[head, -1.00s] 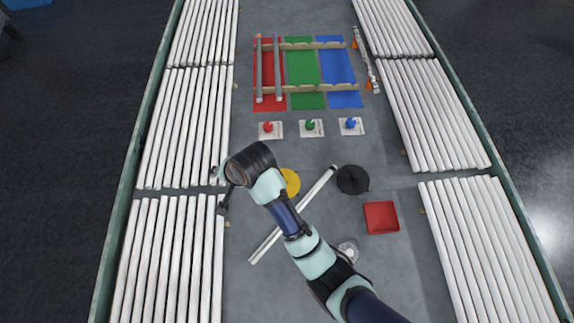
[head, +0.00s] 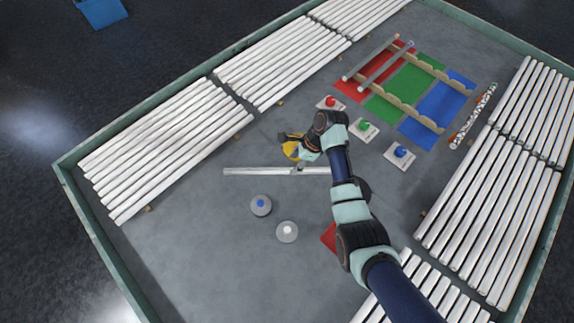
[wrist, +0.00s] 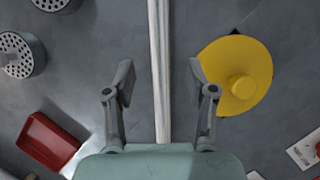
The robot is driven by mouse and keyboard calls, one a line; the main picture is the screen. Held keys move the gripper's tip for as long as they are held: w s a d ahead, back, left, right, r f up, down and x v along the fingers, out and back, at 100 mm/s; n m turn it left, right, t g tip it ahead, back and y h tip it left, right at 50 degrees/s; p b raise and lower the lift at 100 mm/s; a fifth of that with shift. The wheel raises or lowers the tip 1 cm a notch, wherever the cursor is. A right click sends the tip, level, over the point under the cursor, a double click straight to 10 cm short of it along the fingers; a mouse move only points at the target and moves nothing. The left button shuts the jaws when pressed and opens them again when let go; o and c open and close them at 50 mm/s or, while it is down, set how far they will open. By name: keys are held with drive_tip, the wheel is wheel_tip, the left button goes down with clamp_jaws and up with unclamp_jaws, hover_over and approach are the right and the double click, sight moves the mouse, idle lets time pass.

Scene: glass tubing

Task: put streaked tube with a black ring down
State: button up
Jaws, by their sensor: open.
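A pale, grey-streaked tube (head: 260,171) lies on the grey table in the head view; my arm hides its right end. In the wrist view the tube (wrist: 160,60) runs lengthwise between my fingers. I can make out no black ring on the part that shows. My gripper (wrist: 162,80) is open, its two fingers apart on either side of the tube with gaps to both. In the head view my gripper (head: 291,152) is by the tube, over the yellow disc; its height above the table is hard to tell.
The yellow knobbed disc (wrist: 232,65) lies right of the tube; a red tray (wrist: 47,140) and perforated grey cylinders (wrist: 18,58) lie left. Red, green and blue mats (head: 407,86) with notched bars hold two tubes. Stacked white tubes (head: 165,150) line the sides.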

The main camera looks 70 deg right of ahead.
sight(289, 169)
drive_tip(key=b+x, duration=0.2)
drive_tip(key=x, duration=0.3)
drive_tip(key=shift+f, duration=0.15)
clamp_jaws()
